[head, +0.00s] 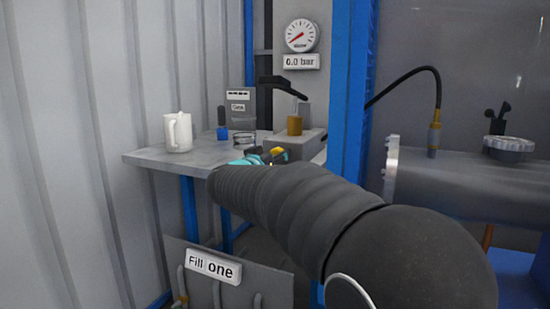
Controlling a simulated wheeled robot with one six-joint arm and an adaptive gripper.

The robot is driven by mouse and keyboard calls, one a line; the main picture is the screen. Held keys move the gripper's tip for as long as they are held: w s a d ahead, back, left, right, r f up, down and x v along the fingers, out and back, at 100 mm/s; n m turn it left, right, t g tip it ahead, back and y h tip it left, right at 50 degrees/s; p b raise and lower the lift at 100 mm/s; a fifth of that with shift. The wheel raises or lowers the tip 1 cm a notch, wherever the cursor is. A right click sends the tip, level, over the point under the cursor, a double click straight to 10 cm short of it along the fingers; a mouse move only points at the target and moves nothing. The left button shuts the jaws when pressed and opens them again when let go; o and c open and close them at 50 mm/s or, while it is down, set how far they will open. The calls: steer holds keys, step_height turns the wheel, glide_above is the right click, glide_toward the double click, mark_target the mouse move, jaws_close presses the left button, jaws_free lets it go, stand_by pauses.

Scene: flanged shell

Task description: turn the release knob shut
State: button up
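My dark ribbed arm reaches from the lower right toward the bench, and its bulk hides most of what is at its far end. Small teal parts (250,158) show just past the arm; they seem to belong to my gripper, but its fingertips are not clear. A small yellow piece (275,154) shows beside the teal, close to the front of the hand pump (290,147). I cannot tell whether it is the release knob, or whether the gripper touches it. The pump has a black lever (282,86) and a brass cylinder (295,125). The gauge (301,36) hangs above a "0.0 bar" label (301,62).
On the grey bench (150,159) stand a white mug (178,132), a blue-based item (222,130) and a grey box (240,108). A blue post (349,100) rises right of the pump. The flanged shell (460,185) lies farther right. A "Fill one" panel (213,266) is below.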

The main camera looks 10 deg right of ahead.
steer(key=c, duration=0.5)
steer(key=shift+c, duration=0.2)
steer(key=shift+m, duration=0.3)
steer(key=shift+r+m+p, duration=0.1)
steer(key=shift+m+p, duration=0.6)
steer(key=shift+m, duration=0.2)
steer(key=m, duration=0.2)
steer(key=shift+m+p, duration=0.3)
steer(key=shift+m, duration=0.1)
steer(key=m, duration=0.3)
steer(key=shift+d+m+b, duration=0.1)
steer(key=shift+m+b, duration=0.35)
steer(key=shift+m, duration=1.35)
